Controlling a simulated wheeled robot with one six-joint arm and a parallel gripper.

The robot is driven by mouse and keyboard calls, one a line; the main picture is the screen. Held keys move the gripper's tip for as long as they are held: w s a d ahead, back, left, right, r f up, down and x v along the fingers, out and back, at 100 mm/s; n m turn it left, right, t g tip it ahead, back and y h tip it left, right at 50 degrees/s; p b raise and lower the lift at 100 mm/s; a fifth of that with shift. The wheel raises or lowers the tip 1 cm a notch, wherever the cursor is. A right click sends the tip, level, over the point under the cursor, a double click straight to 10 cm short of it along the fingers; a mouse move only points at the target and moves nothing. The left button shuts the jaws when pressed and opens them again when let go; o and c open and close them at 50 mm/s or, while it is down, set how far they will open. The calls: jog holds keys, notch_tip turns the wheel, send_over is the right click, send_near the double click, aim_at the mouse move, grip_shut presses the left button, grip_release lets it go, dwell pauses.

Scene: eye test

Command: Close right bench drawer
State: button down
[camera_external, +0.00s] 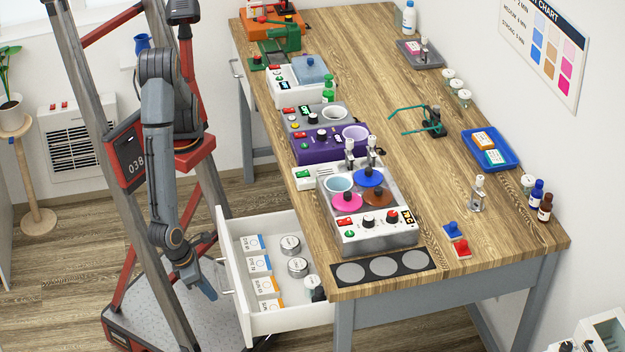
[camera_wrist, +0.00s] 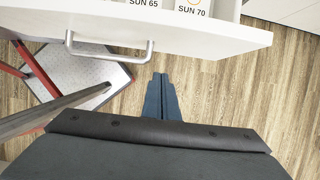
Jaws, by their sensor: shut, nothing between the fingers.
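The right bench drawer (camera_external: 285,320) is pulled well out from under the wooden bench (camera_external: 350,100). It holds several small labelled boxes, round tins and a dark-capped jar. Its white front and metal handle (camera_external: 226,280) face my arm. In the wrist view the drawer front (camera_wrist: 190,38) spans the top, with its handle (camera_wrist: 105,52) left of centre. My gripper (camera_external: 208,292) is just outside the drawer front, low and pointing down. In the wrist view my gripper (camera_wrist: 160,82) is shut and empty, below the drawer front and right of the handle. Contact with the front cannot be told.
The bench top carries a multi-well machine (camera_external: 368,222), a purple machine (camera_external: 328,145), a blue tray (camera_external: 490,149) and several bottles near the right edge. A white heater (camera_external: 80,140) and a plant stand (camera_external: 30,180) are at the left. Wooden floor shows around the drawer.

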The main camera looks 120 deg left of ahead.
aim_at(314, 282)
jog(key=shift+w+a+f+p, duration=0.3)
jog(key=shift+w+a+f, duration=0.15)
jog(key=shift+w+a, duration=0.4)
jog(key=shift+w+a+f+p, duration=0.25)
jog(key=shift+w+a+f, duration=0.15)
jog(key=shift+w+a, duration=0.45)
jog(key=w+a+p, duration=0.1)
jog(key=w+a, duration=1.5)
jog(key=shift+w+a, duration=0.1)
jog(key=shift+a, duration=0.05)
jog(key=shift+w+a+p, duration=0.3)
jog(key=shift+w+a, duration=0.15)
jog(key=shift+w, duration=0.05)
jog(key=shift+w+a+r, duration=0.1)
